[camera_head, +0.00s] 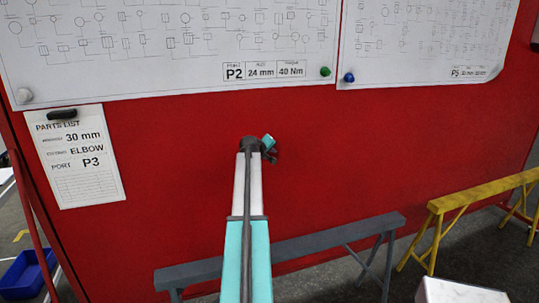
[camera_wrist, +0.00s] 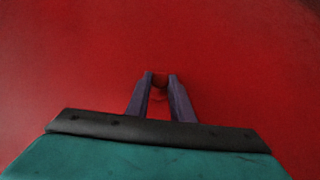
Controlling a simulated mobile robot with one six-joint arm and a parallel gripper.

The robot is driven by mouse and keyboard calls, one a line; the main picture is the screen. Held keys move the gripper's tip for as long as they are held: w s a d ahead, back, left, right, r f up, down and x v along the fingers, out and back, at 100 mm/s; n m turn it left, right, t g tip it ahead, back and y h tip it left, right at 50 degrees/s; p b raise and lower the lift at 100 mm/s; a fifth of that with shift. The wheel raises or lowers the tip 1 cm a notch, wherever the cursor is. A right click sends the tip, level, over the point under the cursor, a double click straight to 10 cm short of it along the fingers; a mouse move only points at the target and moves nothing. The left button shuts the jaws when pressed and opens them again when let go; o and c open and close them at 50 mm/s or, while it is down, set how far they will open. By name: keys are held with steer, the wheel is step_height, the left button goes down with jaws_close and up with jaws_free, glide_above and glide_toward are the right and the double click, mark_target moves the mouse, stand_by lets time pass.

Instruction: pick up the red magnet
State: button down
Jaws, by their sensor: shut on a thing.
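The red magnet (camera_wrist: 159,78) shows in the wrist view as a small darker red round shape between the tips of my gripper (camera_wrist: 160,83). Both purple-grey fingers are closed on its sides. Behind it is the red panel, of nearly the same colour, and I cannot tell whether the magnet touches it. In the head view my arm reaches up in front of the red panel (camera_head: 180,180). My wrist hides the fingers and the magnet there.
Drawing sheets hang across the panel's top, with a green magnet (camera_head: 325,71), a blue magnet (camera_head: 349,77) and a white magnet (camera_head: 24,95). A parts list (camera_head: 78,170) hangs left. Grey (camera_head: 330,240) and yellow (camera_head: 480,192) trestles stand below; a blue bin (camera_head: 27,275) is lower left.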

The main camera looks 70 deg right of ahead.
steer(key=shift+r, duration=0.15)
steer(key=shift+s+a+r+b, duration=0.1)
steer(key=shift+r+b, duration=0.05)
steer(key=shift+b, duration=0.3)
step_height(320, 180, up, 7)
steer(key=b, duration=0.2)
steer(key=s+a+b, duration=0.4)
steer(key=s+a, duration=0.8)
steer(key=a, duration=0.3)
steer(key=shift+s+a+f, duration=0.15)
steer(key=shift+s+f, duration=0.1)
steer(key=shift+f, duration=0.05)
stand_by(0.5)
